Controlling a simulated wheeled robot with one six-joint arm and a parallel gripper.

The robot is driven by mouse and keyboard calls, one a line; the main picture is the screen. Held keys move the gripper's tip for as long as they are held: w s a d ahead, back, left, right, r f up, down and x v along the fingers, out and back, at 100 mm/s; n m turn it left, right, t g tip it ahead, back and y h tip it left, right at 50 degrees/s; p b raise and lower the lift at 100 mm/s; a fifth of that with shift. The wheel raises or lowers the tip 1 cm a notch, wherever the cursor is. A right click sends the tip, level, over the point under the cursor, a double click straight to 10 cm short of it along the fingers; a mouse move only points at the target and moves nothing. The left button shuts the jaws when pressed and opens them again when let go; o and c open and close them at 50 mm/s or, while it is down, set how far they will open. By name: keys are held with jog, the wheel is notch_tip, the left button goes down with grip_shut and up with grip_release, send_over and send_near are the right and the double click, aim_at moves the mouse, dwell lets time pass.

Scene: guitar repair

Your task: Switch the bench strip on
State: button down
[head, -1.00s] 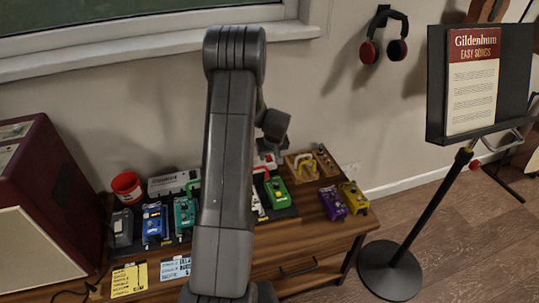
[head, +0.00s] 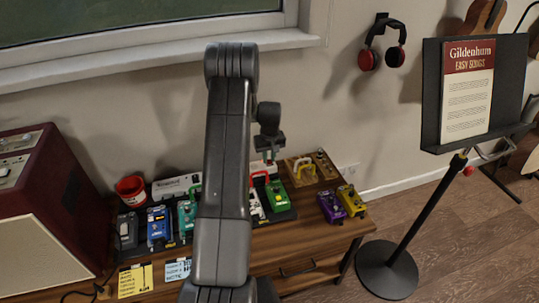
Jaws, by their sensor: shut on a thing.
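The white strip (head: 177,186) with dark lettering lies along the wall at the back of the wooden bench (head: 300,246). My arm crosses in front of it and hides its middle. A small pale part, probably its right end, shows just left of my gripper. My gripper (head: 268,158) points down at the back of the bench, behind the green pedal (head: 277,196). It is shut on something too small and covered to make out. Whether it touches the strip, and how the strip's switch stands, I cannot tell.
A red cup (head: 130,188), a blue pedal (head: 158,227) and other pedals crowd the bench. Purple (head: 331,206) and yellow (head: 351,201) pedals sit at the right. A red amplifier (head: 62,180) stands left, a music stand (head: 470,95) right.

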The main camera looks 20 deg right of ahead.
aim_at(270, 163)
dwell(0.3)
jog(key=c, duration=1.3)
grip_release()
jog(key=r, duration=1.3)
jog(key=shift+s+r, duration=0.4)
jog(key=f, duration=0.9)
jog(key=w+f, duration=0.1)
jog(key=f, duration=0.3)
jog(key=shift+f, duration=0.45)
